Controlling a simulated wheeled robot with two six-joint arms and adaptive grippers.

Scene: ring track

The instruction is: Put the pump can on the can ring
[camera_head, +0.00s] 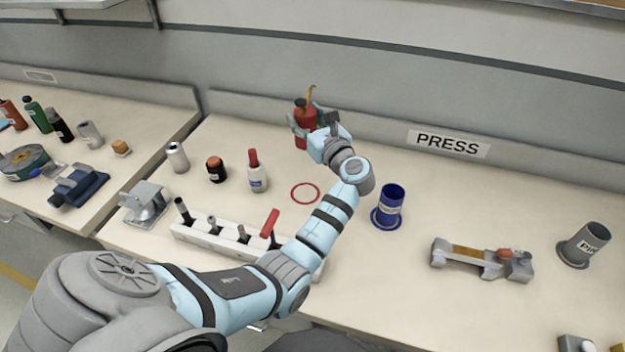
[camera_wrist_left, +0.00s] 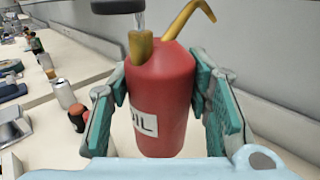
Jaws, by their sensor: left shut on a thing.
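The pump can is red with a yellow spout and a label reading "OIL". It stands upright between the fingers of my left gripper (camera_head: 305,130) at the back of the bench, and it shows large in the left wrist view, where the can (camera_wrist_left: 165,95) has a teal finger pad on each side. My left gripper is shut on the can (camera_head: 304,112). Whether the can touches the bench is hard to tell. The can ring, a red circle (camera_head: 305,193), lies empty on the bench in front of the can. My right gripper is not in view.
A white bottle with a red cap (camera_head: 257,172) stands left of the ring. A blue cup (camera_head: 390,205) stands to its right. A white tool rack (camera_head: 215,235) is in front, partly behind my left arm. A wood-topped vise (camera_head: 480,258) is farther right.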

